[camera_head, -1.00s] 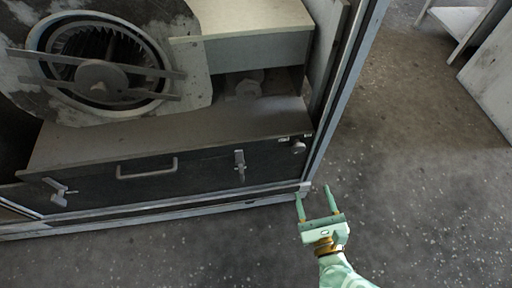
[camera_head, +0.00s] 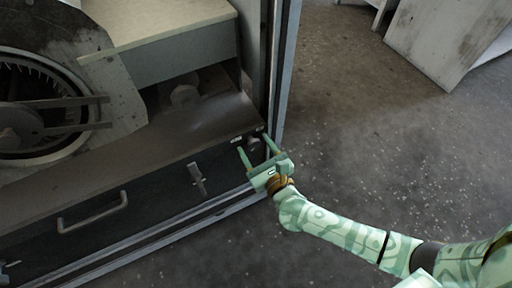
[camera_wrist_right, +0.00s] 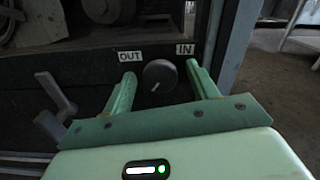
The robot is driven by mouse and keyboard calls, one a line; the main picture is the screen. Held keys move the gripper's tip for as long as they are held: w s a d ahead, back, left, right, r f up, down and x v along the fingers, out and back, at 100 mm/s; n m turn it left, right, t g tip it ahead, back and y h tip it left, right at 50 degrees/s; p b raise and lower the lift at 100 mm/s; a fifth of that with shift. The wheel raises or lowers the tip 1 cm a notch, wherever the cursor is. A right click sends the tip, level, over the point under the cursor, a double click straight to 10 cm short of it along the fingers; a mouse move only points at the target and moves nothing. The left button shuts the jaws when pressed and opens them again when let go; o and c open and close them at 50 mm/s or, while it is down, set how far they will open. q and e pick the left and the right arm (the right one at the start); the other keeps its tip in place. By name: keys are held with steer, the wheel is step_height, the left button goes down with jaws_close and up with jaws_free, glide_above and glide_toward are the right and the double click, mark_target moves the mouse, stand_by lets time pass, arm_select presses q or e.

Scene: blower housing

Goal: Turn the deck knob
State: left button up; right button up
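The deck knob (camera_wrist_right: 160,75) is a dark round knob on the black front panel, with a small white mark at its lower left. In the wrist view an OUT label (camera_wrist_right: 130,56) is at its upper left and an IN label (camera_wrist_right: 185,49) at its upper right. My right gripper (camera_wrist_right: 160,72) is open, its two green fingers on either side of the knob with gaps showing. In the head view the right gripper (camera_head: 254,144) reaches the panel's right end, where the knob (camera_head: 254,146) shows between the fingers. My left gripper is not in view.
A latch lever (camera_head: 197,180) and a bar handle (camera_head: 92,211) are on the panel left of the knob. A metal frame post (camera_head: 283,70) stands close to the right. The blower (camera_head: 50,120) is at upper left.

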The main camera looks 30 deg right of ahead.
steer(key=c, duration=0.9)
steer(key=shift+c, duration=0.2)
